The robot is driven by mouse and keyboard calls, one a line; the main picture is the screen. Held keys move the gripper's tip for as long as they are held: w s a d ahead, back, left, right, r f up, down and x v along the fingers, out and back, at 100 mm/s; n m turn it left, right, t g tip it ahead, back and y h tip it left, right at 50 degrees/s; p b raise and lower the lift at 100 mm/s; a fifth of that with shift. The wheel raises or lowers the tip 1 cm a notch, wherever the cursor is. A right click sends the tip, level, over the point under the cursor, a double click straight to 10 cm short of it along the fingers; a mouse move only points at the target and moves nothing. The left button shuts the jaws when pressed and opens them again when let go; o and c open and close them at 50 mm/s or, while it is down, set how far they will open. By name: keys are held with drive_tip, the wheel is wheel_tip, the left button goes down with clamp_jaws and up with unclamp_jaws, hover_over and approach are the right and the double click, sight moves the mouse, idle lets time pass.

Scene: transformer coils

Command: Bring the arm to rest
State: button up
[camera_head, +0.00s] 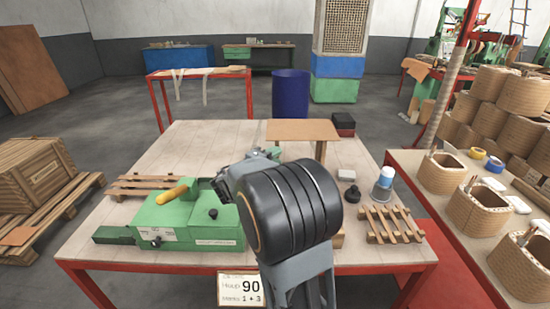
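My arm rises from the bottom of the head view, with a large black ribbed cylindrical part of it in the middle of the picture. My gripper (250,165) is mostly hidden behind this part; only grey pieces of it show, over the table and close to the green machine. Its fingers cannot be made out. No held object shows.
A green machine (190,222) with a yellow handle stands on the table (215,140), beside my arm. A brown board (302,130), a small pallet (392,224) and a cup (383,180) are there too. Wound coils (478,208) stand on the right bench.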

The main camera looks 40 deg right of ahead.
idle(0.4)
drive_tip(key=s+a+f+g+y, duration=0.1)
drive_tip(key=s+f+y, duration=0.1)
drive_tip(key=s+a+f+g+y, duration=0.1)
drive_tip(key=s+f+y, duration=0.1)
drive_tip(key=f, duration=0.1)
drive_tip(key=s+a+f+g+y+p, duration=0.1)
drive_tip(key=s+f+y, duration=0.1)
drive_tip(key=f, duration=0.1)
drive_tip(key=shift+s+a+f, duration=0.15)
drive_tip(key=shift+a, duration=0.1)
drive_tip(key=s+a+r+t+y+p, duration=0.1)
drive_tip(key=s+a+r+y+p, duration=0.1)
drive_tip(key=a+y, duration=0.2)
drive_tip(key=s+a+r+m+t+y+p, duration=0.1)
drive_tip(key=s+a+r+y+p, duration=0.1)
drive_tip(key=a, duration=0.9)
drive_tip(key=s+a+r+t+y+p, duration=0.1)
drive_tip(key=s+a+r+y+p, duration=0.2)
drive_tip(key=a+y, duration=0.3)
drive_tip(key=shift+s+a+m+t, duration=0.35)
drive_tip(key=shift+s+a, duration=0.3)
drive_tip(key=shift+a, duration=0.25)
drive_tip(key=shift+r, duration=0.1)
